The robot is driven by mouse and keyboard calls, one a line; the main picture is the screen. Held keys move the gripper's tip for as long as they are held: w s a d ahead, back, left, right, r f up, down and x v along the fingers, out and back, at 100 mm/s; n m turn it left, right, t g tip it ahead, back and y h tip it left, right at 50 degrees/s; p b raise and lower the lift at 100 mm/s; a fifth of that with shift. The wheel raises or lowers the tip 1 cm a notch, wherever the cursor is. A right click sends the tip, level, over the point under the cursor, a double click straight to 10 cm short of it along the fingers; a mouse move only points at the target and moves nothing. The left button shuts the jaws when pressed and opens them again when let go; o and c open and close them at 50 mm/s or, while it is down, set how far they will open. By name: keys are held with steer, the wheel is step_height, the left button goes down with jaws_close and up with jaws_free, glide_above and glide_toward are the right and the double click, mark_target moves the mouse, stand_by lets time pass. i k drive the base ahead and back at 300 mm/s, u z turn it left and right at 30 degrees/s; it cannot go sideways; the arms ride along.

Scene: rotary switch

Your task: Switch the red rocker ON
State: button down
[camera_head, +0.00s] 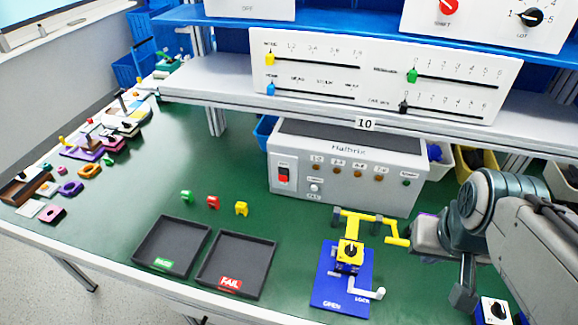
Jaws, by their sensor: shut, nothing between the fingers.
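The red rocker (283,175) sits in a small panel at the left of the front face of the grey "Halbrix" box (345,185). Its upper part looks dark and its lower part bright red; its labels are too small to read. My gripper (463,296) is at the lower right, pointing down and partly hidden by my own arm. It is shut and empty, well to the right of the rocker and apart from it. Nothing covers the rocker.
A yellow clamp on a blue OPEN/LOCK plate (328,290) stands between my arm and the box's front. Two dark trays (170,246) and small coloured pieces lie left of it. A shelf with a slider panel (385,75) hangs above. Green table before the rocker is clear.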

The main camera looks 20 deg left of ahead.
mark_target(283, 173)
steer(key=k, duration=1.3)
steer(key=u, duration=0.6)
steer(key=i, duration=1.4)
steer(key=z, duration=0.25)
